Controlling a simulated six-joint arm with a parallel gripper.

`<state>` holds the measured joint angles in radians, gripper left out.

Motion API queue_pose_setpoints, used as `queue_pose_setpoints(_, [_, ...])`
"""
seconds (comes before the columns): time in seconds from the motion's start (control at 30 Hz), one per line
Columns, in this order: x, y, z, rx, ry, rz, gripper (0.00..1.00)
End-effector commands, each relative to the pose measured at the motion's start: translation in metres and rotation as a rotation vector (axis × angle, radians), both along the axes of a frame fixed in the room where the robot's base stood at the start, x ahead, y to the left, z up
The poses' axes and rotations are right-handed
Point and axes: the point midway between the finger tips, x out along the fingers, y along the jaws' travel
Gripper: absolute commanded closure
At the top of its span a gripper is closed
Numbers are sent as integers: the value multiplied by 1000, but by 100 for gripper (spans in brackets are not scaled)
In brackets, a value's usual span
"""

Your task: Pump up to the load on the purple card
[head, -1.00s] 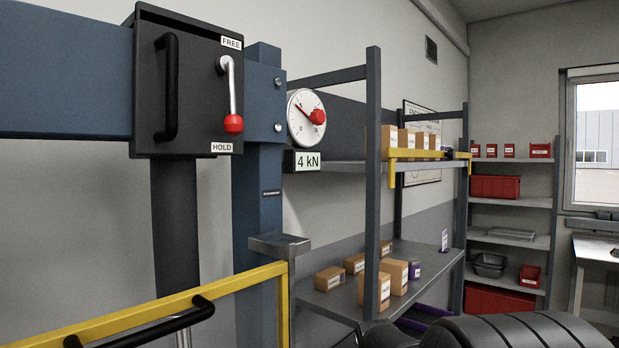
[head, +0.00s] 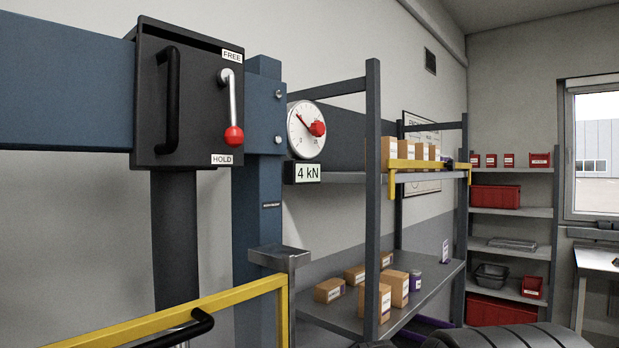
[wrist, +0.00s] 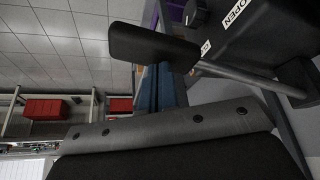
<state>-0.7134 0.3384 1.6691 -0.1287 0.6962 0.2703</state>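The press load gauge (head: 306,130) is a white round dial with a red knob or marker at its right side. The readout (head: 308,173) below it shows 4 kN. A small white card with purple (head: 445,251) stands on the middle shelf; its text is too small to read. A black handle grip (head: 190,333) shows at the bottom left of the head view. In the wrist view, a black padded bar on a rod (wrist: 152,43) sits beside a black box marked OPEN (wrist: 255,30). My gripper's fingertips cannot be made out clearly, and I see nothing plainly held.
A lever with a red ball (head: 233,136) points down toward HOLD on the press's dark box (head: 190,125). A yellow rail (head: 190,313) crosses the lower left. Shelves (head: 420,300) with cartons stand right of the press. Red bins (head: 495,199) are on the far rack.

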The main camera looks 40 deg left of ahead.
Motion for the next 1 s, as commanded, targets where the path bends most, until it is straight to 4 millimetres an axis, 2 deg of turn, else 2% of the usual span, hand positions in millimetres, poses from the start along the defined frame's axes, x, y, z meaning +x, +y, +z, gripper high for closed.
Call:
queue_pose_setpoints(0.83, [0,0,-9,-2,1,0,100])
queue_pose_setpoints(1.0, [1,0,4,1,-3,0,100])
